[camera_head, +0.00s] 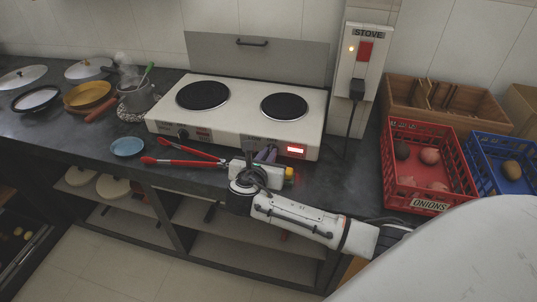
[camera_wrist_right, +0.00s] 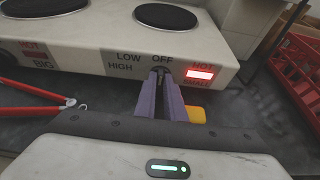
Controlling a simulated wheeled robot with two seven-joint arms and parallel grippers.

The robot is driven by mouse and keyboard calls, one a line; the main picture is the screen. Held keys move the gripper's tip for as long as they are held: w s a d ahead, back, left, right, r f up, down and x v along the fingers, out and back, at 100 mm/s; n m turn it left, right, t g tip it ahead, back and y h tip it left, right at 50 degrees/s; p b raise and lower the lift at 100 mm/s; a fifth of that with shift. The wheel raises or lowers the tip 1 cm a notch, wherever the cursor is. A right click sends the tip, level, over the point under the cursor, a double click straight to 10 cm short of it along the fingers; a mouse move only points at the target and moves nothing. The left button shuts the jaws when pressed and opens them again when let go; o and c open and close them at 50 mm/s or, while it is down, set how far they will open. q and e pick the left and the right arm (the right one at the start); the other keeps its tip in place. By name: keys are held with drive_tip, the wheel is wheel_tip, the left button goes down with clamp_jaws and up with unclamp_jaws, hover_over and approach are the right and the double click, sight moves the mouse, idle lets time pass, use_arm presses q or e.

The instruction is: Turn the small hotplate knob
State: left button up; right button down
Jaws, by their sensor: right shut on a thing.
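The white two-burner hotplate (camera_head: 232,128) stands on the dark counter, with the small burner (camera_head: 284,106) on its right. My right gripper (camera_head: 266,154) is at the hotplate's front panel, its purple fingers shut on the small knob. In the wrist view the fingers (camera_wrist_right: 161,78) close over the small knob (camera_wrist_right: 160,71), which is mostly hidden below the "LOW", "OFF" and "HIGH" marks. Its pointer direction cannot be told. The small "HOT" light (camera_wrist_right: 201,74) glows to the right of it. The big knob (camera_head: 183,134) is at the panel's left. My left gripper is not in view.
Red tongs (camera_head: 180,162) lie left of my gripper, near a blue dish (camera_head: 127,147). A yellow object (camera_wrist_right: 195,114) sits just right of the fingers. A red onion crate (camera_head: 432,194) stands at the right. The stove switch box (camera_head: 361,62) is on the wall.

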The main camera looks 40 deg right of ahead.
drive_tip(key=c, duration=1.8)
unclamp_jaws()
drive_tip(key=shift+c, duration=0.2)
drive_tip(key=shift+a, duration=0.1)
drive_tip(key=v, duration=1)
drive_tip(key=shift+s+r, duration=0.1)
